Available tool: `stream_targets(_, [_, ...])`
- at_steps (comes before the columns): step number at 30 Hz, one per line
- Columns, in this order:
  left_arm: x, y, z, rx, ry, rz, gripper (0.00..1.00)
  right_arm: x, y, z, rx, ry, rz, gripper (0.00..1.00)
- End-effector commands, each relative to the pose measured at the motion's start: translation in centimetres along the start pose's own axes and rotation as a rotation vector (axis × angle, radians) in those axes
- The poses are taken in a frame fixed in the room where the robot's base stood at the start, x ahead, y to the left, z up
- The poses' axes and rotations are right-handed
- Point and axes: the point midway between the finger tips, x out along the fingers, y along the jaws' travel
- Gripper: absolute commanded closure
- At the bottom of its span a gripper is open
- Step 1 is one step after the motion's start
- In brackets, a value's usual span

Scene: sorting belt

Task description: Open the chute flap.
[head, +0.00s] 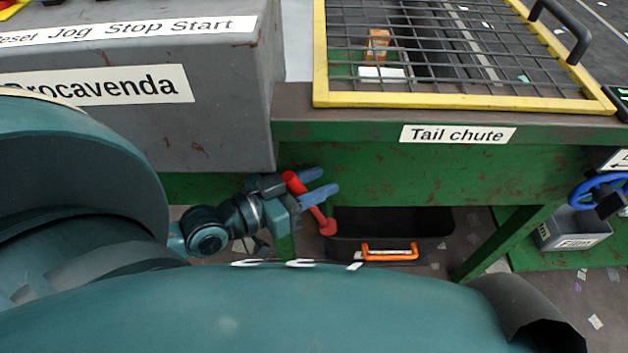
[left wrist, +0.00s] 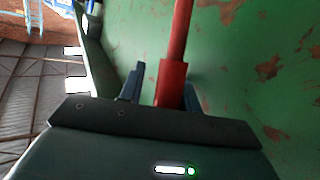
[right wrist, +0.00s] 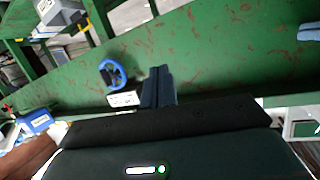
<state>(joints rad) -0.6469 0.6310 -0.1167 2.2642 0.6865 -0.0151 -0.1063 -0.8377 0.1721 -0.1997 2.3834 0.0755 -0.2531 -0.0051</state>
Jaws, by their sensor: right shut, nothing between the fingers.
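A red lever (head: 311,203) with a round red end slants down below the green beam marked "Tail chute" (head: 458,134). My left gripper (head: 319,184), with blue fingers, is at the lever's upper part. In the left wrist view the red lever (left wrist: 174,80) runs between the two fingers (left wrist: 160,90), with a gap on the left side, so the jaws look open around it. I cannot make out the flap itself. My right gripper (right wrist: 158,86) is shut and empty before the green beam in the right wrist view. It does not show clearly in the head view.
A black bin (head: 390,222) with an orange handle (head: 389,252) stands under the beam. A yellow-framed mesh guard (head: 455,101) lies above it. A grey control box (head: 225,120) is at left. A blue handwheel (head: 598,190) and a grey bin (head: 572,229) are at right.

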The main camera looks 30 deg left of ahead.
Motion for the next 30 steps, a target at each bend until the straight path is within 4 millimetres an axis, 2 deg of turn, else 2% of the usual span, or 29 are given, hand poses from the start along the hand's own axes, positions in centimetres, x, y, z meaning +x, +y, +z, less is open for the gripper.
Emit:
stream_targets(8, [0.0,0.2,-0.1,-0.002,0.001,0.003,0.70,0.0,-0.2,0.0,-0.002,-0.002,-0.007,1.00])
stream_targets(13, [-1.0,0.2,0.0,-0.002,-0.003,0.002,0.70,-0.1,-0.2,0.0,-0.006,-0.004,-0.010,1.00])
stream_targets(30, [-10.0,0.2,0.0,-0.004,-0.007,0.003,0.70,0.3,-0.4,0.0,0.003,-0.040,-0.017,1.00])
